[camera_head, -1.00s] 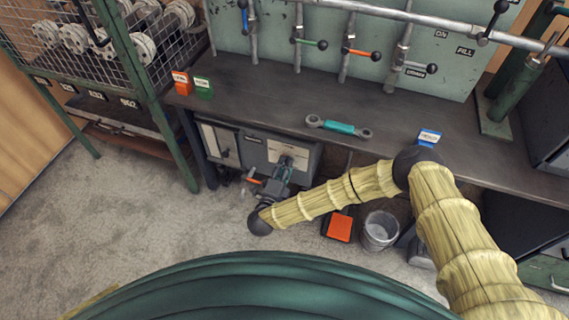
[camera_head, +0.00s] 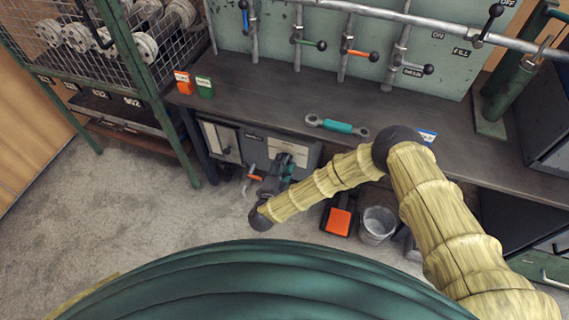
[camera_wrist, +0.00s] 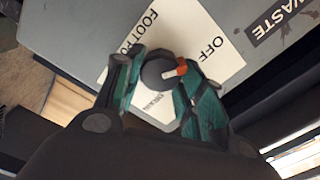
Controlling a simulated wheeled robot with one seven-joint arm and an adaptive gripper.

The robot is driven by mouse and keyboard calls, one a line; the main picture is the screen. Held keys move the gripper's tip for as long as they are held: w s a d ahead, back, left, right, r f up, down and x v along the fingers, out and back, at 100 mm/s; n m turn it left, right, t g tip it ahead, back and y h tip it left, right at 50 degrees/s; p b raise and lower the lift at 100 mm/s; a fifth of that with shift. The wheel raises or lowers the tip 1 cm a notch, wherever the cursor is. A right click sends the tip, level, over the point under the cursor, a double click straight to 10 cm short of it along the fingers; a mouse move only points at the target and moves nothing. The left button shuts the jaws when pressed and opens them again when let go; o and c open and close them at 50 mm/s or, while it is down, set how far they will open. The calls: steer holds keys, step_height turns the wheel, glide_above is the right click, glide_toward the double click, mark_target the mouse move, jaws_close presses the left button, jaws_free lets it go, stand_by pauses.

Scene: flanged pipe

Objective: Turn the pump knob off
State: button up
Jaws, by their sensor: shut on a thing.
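The pump knob (camera_wrist: 160,73) is a dark round knob with a red-and-white pointer, on a cream label plate (camera_wrist: 205,45) on a grey panel. In the wrist view the pointer aims right, toward the side where "OFF" is printed. My gripper (camera_wrist: 158,82) has its two green-padded fingers on either side of the knob and is shut on it. In the head view my gripper (camera_head: 283,170) reaches the panel under the bench, and the knob is hidden behind it. The cream plate (camera_head: 288,152) shows above the gripper.
A small orange-handled valve (camera_head: 254,177) sticks out left of my gripper. An orange pedal (camera_head: 338,221) and a grey bucket (camera_head: 378,225) stand on the floor to the right. The dark bench top (camera_head: 260,95) overhangs the panel. A "WASTE" label (camera_wrist: 280,20) is beside the plate.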

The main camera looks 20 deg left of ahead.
steer(key=shift+a, duration=0.1)
steer(key=o, duration=1)
steer(key=shift+s+a, duration=0.1)
steer(key=shift+s, duration=3.7)
